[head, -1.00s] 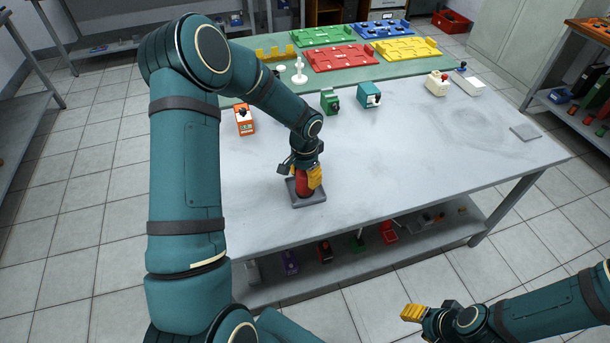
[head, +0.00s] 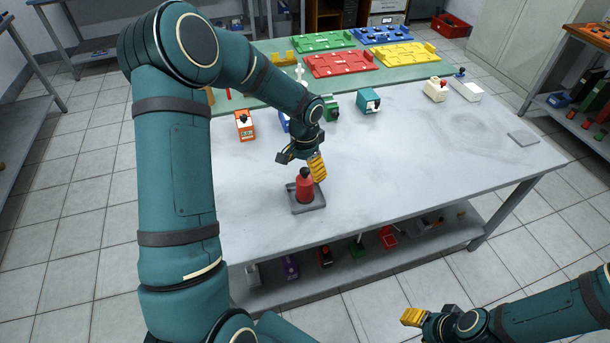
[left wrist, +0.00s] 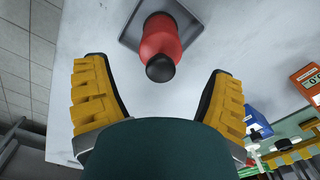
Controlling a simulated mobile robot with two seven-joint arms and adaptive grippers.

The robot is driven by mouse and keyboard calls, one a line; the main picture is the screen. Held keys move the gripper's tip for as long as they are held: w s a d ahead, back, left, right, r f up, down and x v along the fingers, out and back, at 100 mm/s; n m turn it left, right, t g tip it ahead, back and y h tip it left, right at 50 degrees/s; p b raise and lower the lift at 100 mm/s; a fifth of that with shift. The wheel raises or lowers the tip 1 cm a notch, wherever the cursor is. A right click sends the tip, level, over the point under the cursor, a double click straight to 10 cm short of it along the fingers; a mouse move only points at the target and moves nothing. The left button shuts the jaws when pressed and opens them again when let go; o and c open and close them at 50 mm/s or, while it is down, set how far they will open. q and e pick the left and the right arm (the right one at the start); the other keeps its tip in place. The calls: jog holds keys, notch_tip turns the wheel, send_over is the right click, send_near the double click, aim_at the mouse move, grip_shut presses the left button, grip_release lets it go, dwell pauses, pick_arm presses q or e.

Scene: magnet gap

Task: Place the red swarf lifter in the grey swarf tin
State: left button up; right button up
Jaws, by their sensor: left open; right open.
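The red swarf lifter (head: 304,187), with a black knob on top, stands upright in the shallow grey swarf tin (head: 310,209) near the table's front edge. In the left wrist view, the lifter (left wrist: 160,40) also shows inside the rim of the tin (left wrist: 203,22). My left gripper (head: 312,172) is open and empty just above and beside the lifter's knob. In the left wrist view its yellow fingers (left wrist: 158,95) are spread wide, apart from the lifter. My right gripper (head: 412,316) is open and empty, off the table's front at the lower right.
An orange device (head: 244,126), a green block (head: 331,110), a teal box (head: 368,101) and white boxes stand further back. Coloured trays lie on the green mat (head: 270,92). A flat grey plate (head: 523,138) lies at the right. The table's middle right is clear.

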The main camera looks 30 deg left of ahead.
pick_arm(q)
notch_tip(320, 180, up, 6)
jog(key=shift+f+p, duration=0.1)
jog(key=shift+p, duration=0.35)
jog(key=shift+s+f, duration=0.1)
